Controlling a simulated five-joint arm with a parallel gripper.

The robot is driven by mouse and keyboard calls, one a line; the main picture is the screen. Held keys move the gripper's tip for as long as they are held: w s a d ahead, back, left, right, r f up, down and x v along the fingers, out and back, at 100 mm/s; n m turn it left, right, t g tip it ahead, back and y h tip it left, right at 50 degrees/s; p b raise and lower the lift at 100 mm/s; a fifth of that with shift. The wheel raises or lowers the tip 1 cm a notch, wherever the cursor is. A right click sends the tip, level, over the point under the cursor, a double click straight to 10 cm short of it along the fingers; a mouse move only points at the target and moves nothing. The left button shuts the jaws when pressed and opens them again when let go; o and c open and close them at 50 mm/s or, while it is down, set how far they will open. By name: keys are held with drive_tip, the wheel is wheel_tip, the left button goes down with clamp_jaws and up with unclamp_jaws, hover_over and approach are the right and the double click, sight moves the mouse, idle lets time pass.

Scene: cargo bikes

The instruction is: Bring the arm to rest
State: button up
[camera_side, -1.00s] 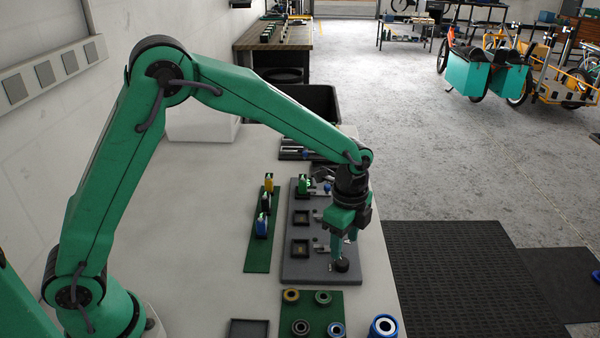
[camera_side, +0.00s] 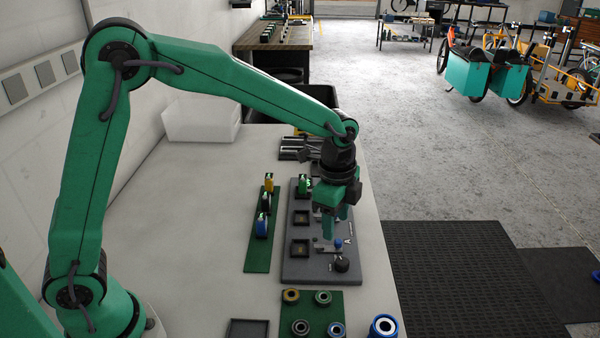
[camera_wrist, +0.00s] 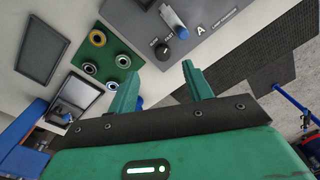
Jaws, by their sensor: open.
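My gripper (camera_side: 337,226) is open and empty, held above the grey fixture plate (camera_side: 300,270) in the side view. In the wrist view my gripper (camera_wrist: 160,92) shows two green fingers spread apart with nothing between them. The grey plate carries dark square recesses, a black knob (camera_side: 341,264) and a lever with a blue ball (camera_side: 338,243). The wrist view shows the knob (camera_wrist: 163,51) and the lever (camera_wrist: 174,20) beyond the fingers. A green block (camera_side: 304,186) stands at the plate's far end.
A green strip (camera_side: 258,258) left of the plate holds yellow, black and blue-topped pieces. A green mat (camera_side: 311,312) with several rings lies in front; a larger blue ring (camera_side: 383,326) lies to its right. A translucent bin (camera_side: 201,121) stands at the back left. The table's left middle is clear.

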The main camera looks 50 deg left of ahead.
drive_tip(key=s+a+r+n+t, duration=0.3)
drive_tip(key=s+a+r+n, duration=0.55)
drive_tip(key=s+r, duration=0.25)
drive_tip(key=s+a+n+t, duration=0.2)
drive_tip(key=s+a+n, duration=0.3)
drive_tip(key=s, duration=0.5)
drive_tip(key=shift+s+r+n, duration=0.25)
drive_tip(key=shift+s+n, duration=0.15)
drive_tip(key=shift+n, duration=0.35)
